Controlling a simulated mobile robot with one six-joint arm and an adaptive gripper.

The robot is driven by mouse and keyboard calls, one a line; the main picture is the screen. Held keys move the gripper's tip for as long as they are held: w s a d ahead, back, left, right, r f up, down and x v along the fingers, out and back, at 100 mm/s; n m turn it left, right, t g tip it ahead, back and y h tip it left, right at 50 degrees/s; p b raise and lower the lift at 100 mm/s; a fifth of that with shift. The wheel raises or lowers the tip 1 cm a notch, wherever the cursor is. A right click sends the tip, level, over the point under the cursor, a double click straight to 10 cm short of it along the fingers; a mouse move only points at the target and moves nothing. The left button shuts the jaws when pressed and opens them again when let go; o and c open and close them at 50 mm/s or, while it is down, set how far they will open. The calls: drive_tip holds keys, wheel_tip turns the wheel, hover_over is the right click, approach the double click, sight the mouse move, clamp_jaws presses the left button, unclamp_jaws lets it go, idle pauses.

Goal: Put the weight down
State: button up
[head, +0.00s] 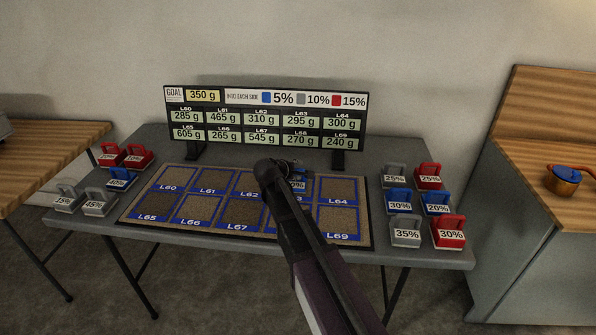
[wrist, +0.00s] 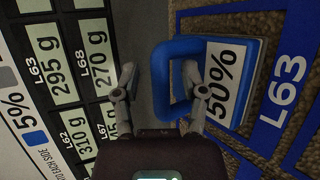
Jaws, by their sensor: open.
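A blue weight marked 50% (wrist: 222,82) sits on the L63 square of the mat (head: 128,212). In the head view its label (head: 298,186) shows just past my gripper, which hides part of it. My gripper (head: 288,166) is over the back of that square. In the wrist view my gripper (wrist: 160,78) is open, with one finger on either side of the top bar of the blue handle. A gap shows between the left finger and the handle. I cannot tell whether the right finger touches the handle.
A sign board (head: 265,118) with gram readings stands right behind the mat. Several red, blue and grey weights stand at the table's left and right ends, such as a red 30% one (head: 449,232). The other mat squares in view look empty. A wooden counter (head: 545,160) stands at right.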

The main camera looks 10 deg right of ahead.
drive_tip(key=shift+r, duration=0.15)
drive_tip(key=p+v, duration=0.6)
drive_tip(key=v, duration=0.6)
drive_tip(key=shift+s, duration=0.1)
idle(0.5)
drive_tip(key=s+d+f+m+g+y, duration=0.1)
drive_tip(key=s+d+f+m, duration=0.1)
drive_tip(key=s, duration=0.1)
drive_tip(key=s+d+f+m+g, duration=0.2)
drive_tip(key=s, duration=0.1)
drive_tip(key=s+d+f+m+g+y, duration=0.1)
drive_tip(key=s+d+f+m, duration=0.1)
drive_tip(key=s, duration=0.1)
drive_tip(key=shift+s+d+g+y, duration=0.2)
drive_tip(key=shift+s+g+y, duration=0.1)
drive_tip(key=shift+s, duration=0.05)
drive_tip(key=s+f+m+g+y, duration=0.1)
drive_tip(key=s, duration=0.2)
drive_tip(key=s+f+m+g+y, duration=0.1)
drive_tip(key=s+m+y, duration=0.1)
drive_tip(key=s, duration=0.2)
drive_tip(key=s+f+m+g+y, duration=0.1)
drive_tip(key=s+m, duration=0.1)
drive_tip(key=s, duration=0.1)
drive_tip(key=shift+s+d+f+y, duration=0.1)
drive_tip(key=shift+s+d+y, duration=0.25)
drive_tip(key=shift+s+y, duration=0.05)
drive_tip(key=shift+s+a+m+g+y, duration=0.15)
drive_tip(key=shift+s+m+g+y, duration=0.25)
drive_tip(key=shift+s+m, duration=0.15)
